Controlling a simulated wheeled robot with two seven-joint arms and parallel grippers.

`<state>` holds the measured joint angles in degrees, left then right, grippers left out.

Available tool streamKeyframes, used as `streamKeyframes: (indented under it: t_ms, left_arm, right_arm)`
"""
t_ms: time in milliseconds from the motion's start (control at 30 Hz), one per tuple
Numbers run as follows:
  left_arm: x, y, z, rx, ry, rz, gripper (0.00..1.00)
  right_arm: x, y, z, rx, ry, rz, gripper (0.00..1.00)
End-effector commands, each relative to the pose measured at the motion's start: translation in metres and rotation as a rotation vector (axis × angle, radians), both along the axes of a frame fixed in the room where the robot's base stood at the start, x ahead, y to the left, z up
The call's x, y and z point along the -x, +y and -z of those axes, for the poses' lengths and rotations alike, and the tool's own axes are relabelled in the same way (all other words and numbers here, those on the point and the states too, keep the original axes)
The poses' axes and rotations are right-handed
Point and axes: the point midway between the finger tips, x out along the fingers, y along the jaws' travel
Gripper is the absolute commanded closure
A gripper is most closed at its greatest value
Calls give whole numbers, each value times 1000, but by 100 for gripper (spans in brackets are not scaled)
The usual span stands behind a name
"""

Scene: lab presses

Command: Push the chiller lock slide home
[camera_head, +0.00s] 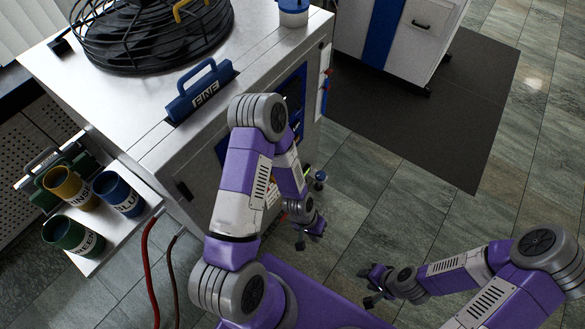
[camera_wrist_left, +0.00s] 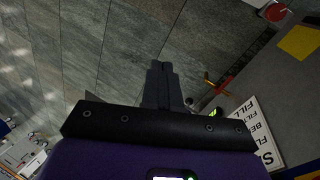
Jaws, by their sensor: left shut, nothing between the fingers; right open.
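The chiller appears to be the white cabinet (camera_head: 190,150) with a black fan on top. I cannot make out its lock slide for certain; my left arm covers part of the front. My left gripper (camera_head: 308,236) is shut and empty, low in front of the cabinet's front face. In the left wrist view its closed fingers (camera_wrist_left: 160,72) point over floor tiles, with a grey cabinet face (camera_wrist_left: 262,82) to the right, apart from them. My right gripper (camera_head: 370,286) is open and empty over the floor, away from the cabinet.
A blue handle marked FINE (camera_head: 203,92) stands on the cabinet top. Several labelled cups (camera_head: 72,235) sit on a side shelf at left, near red hoses (camera_head: 146,262).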

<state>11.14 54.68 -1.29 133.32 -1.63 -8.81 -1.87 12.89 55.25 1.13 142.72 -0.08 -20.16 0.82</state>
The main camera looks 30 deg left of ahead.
Motion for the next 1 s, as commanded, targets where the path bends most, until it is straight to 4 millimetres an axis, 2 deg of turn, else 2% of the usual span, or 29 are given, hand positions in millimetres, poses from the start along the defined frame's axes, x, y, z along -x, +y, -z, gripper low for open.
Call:
streamKeyframes:
  t_ms: [33,167,300,433,600,700,800,1000]
  left_arm:
    - [-26,10,6,-19,-13,34,100]
    - [-88,46,6,-80,-8,154,100]
    - [-149,90,-19,-163,16,277,100]
    - [-191,128,-58,-240,49,362,100]
    - [-219,160,-108,-312,96,422,100]
    - [-224,169,-126,-332,114,436,100]
    - [-226,173,-134,-342,124,444,100]
    - [-226,174,-136,-342,126,445,100]
  right_arm:
    - [0,0,6,0,0,0,57]
    - [0,0,15,0,0,0,57]
    - [0,0,24,0,0,0,57]
    - [0,0,31,0,0,0,57]
    - [0,0,37,0,0,0,57]
    - [0,0,38,0,0,0,57]
    - [0,0,39,0,0,0,57]
    - [0,0,38,0,0,0,57]
